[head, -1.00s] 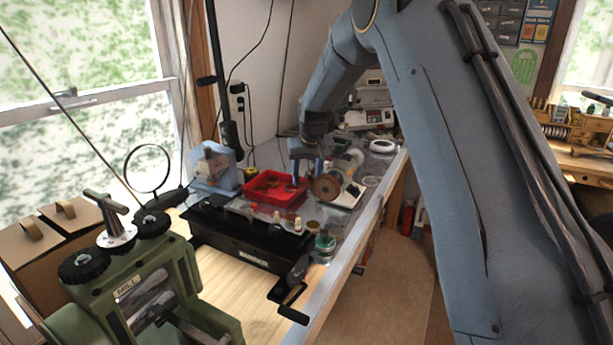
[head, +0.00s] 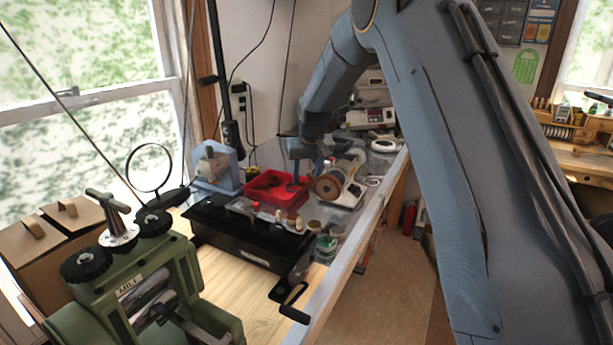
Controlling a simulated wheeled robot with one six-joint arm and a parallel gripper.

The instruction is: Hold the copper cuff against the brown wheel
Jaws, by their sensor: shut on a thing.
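The brown wheel (head: 327,187) is a round disc on the left end of a polishing machine, past the middle of the bench. My gripper (head: 308,178) points down just left of and behind the wheel, between it and the red tray. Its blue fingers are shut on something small. The copper cuff cannot be made out at this size, so I cannot tell whether it touches the wheel.
A red tray (head: 262,197) lies left of the wheel. A black rolling bench (head: 238,240) with a crank stands in front, with a green jar (head: 325,248) beside it. A green mill (head: 150,290) fills the near left.

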